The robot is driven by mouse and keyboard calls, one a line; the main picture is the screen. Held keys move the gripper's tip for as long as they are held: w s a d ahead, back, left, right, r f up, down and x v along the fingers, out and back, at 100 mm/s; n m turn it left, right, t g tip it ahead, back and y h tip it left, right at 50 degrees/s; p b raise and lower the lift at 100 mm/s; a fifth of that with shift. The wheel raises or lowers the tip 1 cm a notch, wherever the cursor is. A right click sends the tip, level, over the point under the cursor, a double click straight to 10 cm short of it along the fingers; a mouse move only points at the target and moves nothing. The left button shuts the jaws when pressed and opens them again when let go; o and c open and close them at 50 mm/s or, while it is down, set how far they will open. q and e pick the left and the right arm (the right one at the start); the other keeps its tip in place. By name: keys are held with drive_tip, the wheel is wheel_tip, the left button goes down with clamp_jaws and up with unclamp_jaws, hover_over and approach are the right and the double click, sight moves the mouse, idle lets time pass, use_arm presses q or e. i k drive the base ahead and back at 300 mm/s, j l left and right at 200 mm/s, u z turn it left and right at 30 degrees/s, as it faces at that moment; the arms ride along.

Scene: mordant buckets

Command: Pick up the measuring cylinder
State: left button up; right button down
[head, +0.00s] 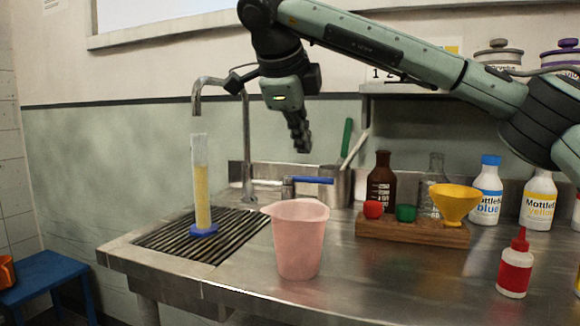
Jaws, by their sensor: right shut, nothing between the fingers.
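The measuring cylinder (202,185) is tall and clear with a blue foot and yellow liquid in it. It stands upright on the dark slatted drain grate at the left of the steel bench, just under the tap spout. My right gripper (302,148) hangs in the air to the right of the cylinder and above the bench, pointing down. Its fingers are closed with nothing between them. It is apart from the cylinder. My left gripper is not in view.
A pink jug (299,240) stands right of the grate (165,242). The tap (246,140) rises behind the cylinder. A red squeeze bottle (515,268) stands front right. The bench front between jug and bottle is clear.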

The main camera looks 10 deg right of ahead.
sight(204, 227)
drive_tip(key=k+j, duration=0.8)
